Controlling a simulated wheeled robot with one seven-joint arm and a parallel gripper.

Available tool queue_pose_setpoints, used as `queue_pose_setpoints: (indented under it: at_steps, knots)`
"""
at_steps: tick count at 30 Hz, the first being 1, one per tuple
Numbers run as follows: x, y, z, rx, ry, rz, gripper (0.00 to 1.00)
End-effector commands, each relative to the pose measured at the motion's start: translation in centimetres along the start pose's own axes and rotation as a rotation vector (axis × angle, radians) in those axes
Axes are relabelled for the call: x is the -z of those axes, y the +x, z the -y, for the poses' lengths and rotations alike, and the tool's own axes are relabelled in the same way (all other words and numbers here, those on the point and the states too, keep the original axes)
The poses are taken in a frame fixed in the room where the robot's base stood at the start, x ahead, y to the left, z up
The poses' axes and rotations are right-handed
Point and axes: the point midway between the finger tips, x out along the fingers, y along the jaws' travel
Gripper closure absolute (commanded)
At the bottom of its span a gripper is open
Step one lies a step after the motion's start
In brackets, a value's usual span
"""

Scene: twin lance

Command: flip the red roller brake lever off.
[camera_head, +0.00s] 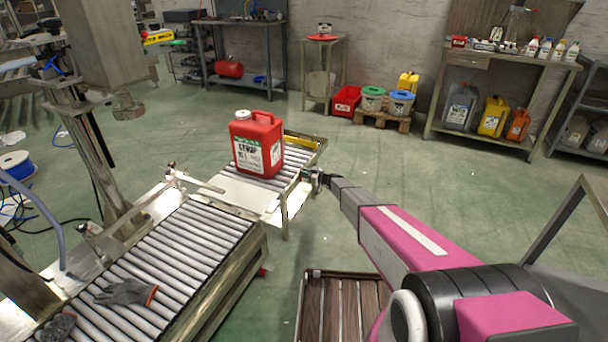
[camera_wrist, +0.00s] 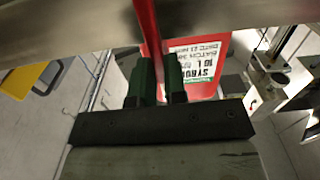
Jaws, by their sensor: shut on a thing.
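The red roller brake lever (camera_wrist: 148,35) is a narrow red bar that rises between the fingers in the wrist view. My gripper (camera_wrist: 157,75) is shut on it, one green-padded finger on each side. In the head view my gripper (camera_head: 314,177) is at the right side of the far roller section (camera_head: 295,162), beside its frame. The lever cannot be made out there. How far the lever is turned cannot be told.
A red syrup jug (camera_head: 257,145) stands upright on the far rollers; it also shows in the wrist view (camera_wrist: 200,60). A near roller conveyor (camera_head: 165,265) holds a grey glove (camera_head: 125,292). A slatted wooden surface (camera_head: 342,310) lies below my arm.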

Motion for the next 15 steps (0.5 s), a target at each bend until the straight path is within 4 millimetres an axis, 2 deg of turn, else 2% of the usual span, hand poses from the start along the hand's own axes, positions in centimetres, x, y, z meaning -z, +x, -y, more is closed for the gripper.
queue_pose_setpoints:
  at_steps: [6,7,9,15]
  knots:
    - [-0.09,-0.1,0.1,0.002,-0.005,0.002,1.0]
    - [-0.09,-0.1,0.1,0.002,-0.005,0.002,0.78]
    - [-0.08,-0.09,0.09,0.002,-0.004,0.002,0.62]
    - [-0.04,-0.05,0.06,0.001,-0.002,0.001,0.62]
